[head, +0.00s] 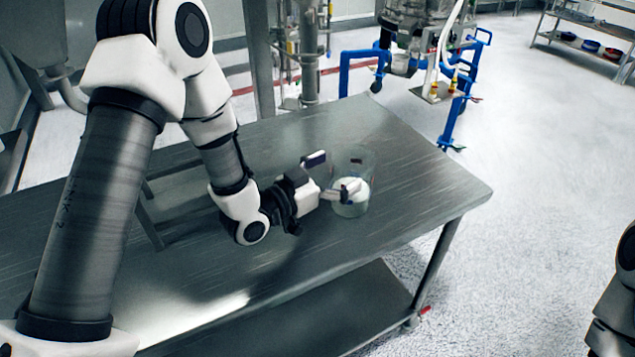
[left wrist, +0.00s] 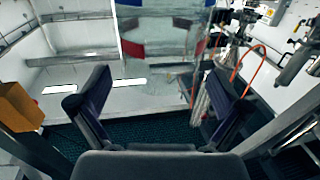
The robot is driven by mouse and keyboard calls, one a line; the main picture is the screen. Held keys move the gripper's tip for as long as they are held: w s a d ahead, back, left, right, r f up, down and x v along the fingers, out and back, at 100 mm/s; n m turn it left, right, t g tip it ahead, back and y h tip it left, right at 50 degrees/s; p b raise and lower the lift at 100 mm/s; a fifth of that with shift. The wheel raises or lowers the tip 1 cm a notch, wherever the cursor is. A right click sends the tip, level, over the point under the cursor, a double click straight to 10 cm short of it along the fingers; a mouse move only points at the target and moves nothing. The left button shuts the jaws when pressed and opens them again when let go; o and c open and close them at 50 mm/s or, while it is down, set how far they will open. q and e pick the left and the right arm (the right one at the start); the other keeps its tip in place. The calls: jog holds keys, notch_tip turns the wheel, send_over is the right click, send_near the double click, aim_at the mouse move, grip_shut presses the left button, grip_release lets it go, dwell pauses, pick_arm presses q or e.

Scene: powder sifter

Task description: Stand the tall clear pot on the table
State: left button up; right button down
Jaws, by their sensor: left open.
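The tall clear pot (head: 356,164) stands upright on the steel table (head: 420,185), near its right end. Its lower part looks whitish. My left gripper (head: 332,174) is open beside the pot, on its left. One finger overlaps the pot's lower part in the head view; I cannot tell whether it touches. In the left wrist view the open fingers of my left gripper (left wrist: 156,95) are apart with nothing held between them. A clear, see-through shape, the pot (left wrist: 165,45), shows ahead of the fingertips. My right gripper is not in view.
The table top is bare around the pot, with its right edge close by. A lower shelf (head: 350,310) lies under it. Behind the table stands a machine with blue frame parts (head: 362,58). A rack (head: 590,30) with bowls is at the far right.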

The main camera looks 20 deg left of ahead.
pick_arm(q)
jog(key=v, duration=0.8)
jog(key=shift+s+b, duration=0.15)
jog(key=shift+b, duration=0.25)
